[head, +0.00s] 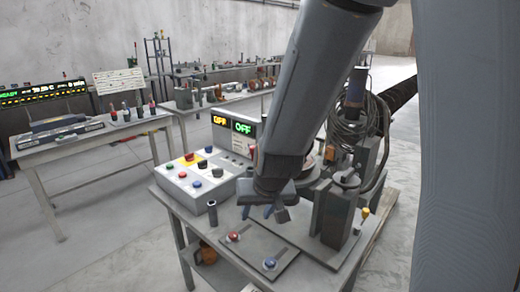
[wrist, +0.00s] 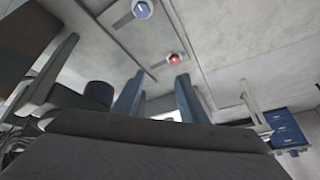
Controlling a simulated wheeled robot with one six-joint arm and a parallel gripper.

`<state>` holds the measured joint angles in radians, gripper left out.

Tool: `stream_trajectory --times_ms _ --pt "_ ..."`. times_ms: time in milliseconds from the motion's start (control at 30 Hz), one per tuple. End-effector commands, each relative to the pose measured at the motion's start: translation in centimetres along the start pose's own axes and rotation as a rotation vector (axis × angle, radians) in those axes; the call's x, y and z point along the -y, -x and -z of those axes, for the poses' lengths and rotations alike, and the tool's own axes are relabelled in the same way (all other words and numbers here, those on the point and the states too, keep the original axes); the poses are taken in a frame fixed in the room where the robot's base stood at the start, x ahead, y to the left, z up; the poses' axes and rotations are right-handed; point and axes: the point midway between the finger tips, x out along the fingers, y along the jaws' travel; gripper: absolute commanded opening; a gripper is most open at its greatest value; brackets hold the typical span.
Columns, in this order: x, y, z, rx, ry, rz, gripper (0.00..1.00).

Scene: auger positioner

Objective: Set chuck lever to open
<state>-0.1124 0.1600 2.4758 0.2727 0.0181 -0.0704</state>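Two small levers stand on a grey plate (head: 262,252) at the front of the bench: one with a red knob (head: 233,236) and one with a blue knob (head: 270,263). I cannot read which is the chuck lever. In the wrist view the red knob (wrist: 174,59) appears beyond the fingertips, and the blue knob (wrist: 142,9) is at the top edge. My gripper (head: 265,211) hangs above the bench, behind the red knob and apart from it. In the wrist view its two blue fingers (wrist: 158,85) are spread with nothing held between them.
A control box (head: 195,188) with several buttons and a green "OFF" display stands to the left. A dark upright post (head: 212,213) stands left of the plate. Dark blocks (head: 333,215) and a yellow-tipped lever (head: 365,213) are to the right. Blue drawers (wrist: 287,130) show in the wrist view.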

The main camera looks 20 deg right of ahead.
Motion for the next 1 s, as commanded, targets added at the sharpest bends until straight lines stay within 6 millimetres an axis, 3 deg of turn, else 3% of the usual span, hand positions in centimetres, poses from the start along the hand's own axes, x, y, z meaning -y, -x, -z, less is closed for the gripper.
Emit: stream_trajectory --times_ms 100,200,400,500,700,1000 --pt "2.5 -2.4 5.7 -0.208 -0.063 -0.006 0.39" --pt "3.4 -3.4 9.8 -0.378 -0.118 -0.045 0.39" --pt "3.6 -3.4 15.4 -0.71 -0.212 -0.209 0.39" --pt "3.2 -2.5 16.5 -0.846 -0.241 -0.314 0.39" --pt "2.6 -0.2 16.5 -1.027 -0.265 -0.493 0.39" --pt "1.7 0.8 17.0 -1.098 -0.271 -0.579 0.39"
